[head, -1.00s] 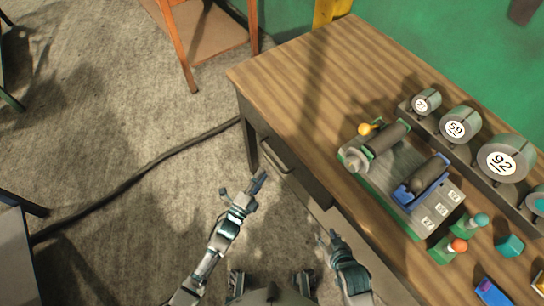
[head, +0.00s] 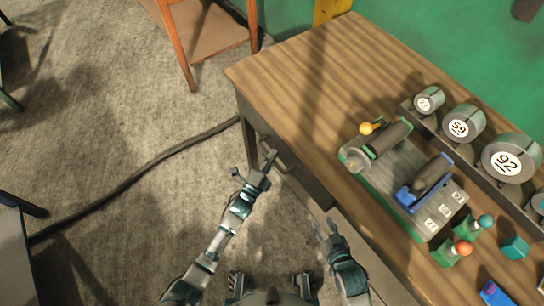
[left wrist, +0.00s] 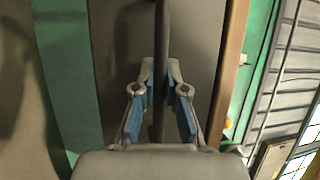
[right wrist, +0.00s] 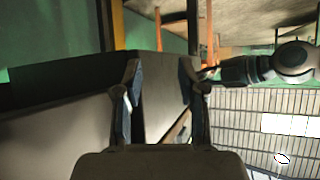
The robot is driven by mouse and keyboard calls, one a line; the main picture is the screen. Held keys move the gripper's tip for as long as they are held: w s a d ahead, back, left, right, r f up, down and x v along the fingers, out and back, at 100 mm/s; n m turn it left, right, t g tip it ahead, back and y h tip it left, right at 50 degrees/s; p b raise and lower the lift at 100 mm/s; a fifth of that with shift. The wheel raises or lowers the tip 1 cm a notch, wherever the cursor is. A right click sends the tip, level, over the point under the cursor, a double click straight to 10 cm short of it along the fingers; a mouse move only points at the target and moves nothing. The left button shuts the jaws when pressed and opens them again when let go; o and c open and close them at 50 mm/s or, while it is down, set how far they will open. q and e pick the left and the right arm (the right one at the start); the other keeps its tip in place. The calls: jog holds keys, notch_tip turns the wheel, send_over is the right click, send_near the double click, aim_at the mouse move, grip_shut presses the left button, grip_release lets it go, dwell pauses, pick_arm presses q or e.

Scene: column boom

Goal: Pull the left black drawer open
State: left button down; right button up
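The left black drawer (head: 292,168) is under the left end of the wooden desk, its dark front facing my side. My left gripper (head: 268,162) is at this drawer front in the head view. In the left wrist view a dark bar (left wrist: 160,40), which looks like the drawer's handle, runs between the two fingers (left wrist: 160,72). The fingertips are close on either side of the bar; I cannot tell whether they touch it. My right gripper (head: 328,232) is open and empty beside the desk's front edge.
The desk top (head: 290,80) carries a machine with rollers (head: 390,170), numbered drums (head: 505,160) and small knobs. A wooden chair (head: 210,30) stands behind, and a dark cable (head: 140,175) crosses the floor.

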pick_arm(q)
jog(key=shift+a+f, duration=0.2)
jog(key=shift+a, duration=0.1)
pick_arm(e)
jog(key=shift+a, duration=0.2)
pick_arm(q)
jog(key=shift+s+a, duration=0.15)
pick_arm(e)
jog(key=s+d+f+g+h+p, duration=0.1)
jog(key=s+d+f+g+p, duration=0.15)
jog(key=s+g, duration=0.35)
jog(key=s+d+f+g+h+p, duration=0.1)
jog(key=s+d+f+g+p, duration=0.15)
jog(key=s, duration=0.55)
pick_arm(q)
jog(key=s+a+p, duration=0.1)
jog(key=s+a, duration=0.9)
jog(key=a, duration=0.4)
jog(key=s+a+p, duration=0.1)
jog(key=s+a, duration=0.9)
jog(key=a, duration=0.4)
jog(key=shift+s+a+p, duration=0.2)
jog(key=shift+s+p, duration=0.2)
pick_arm(e)
notch_tip(320, 180, down, 9)
jog(key=shift+w+g, duration=0.25)
jog(key=shift+g, duration=0.1)
jog(key=shift+a, duration=0.1)
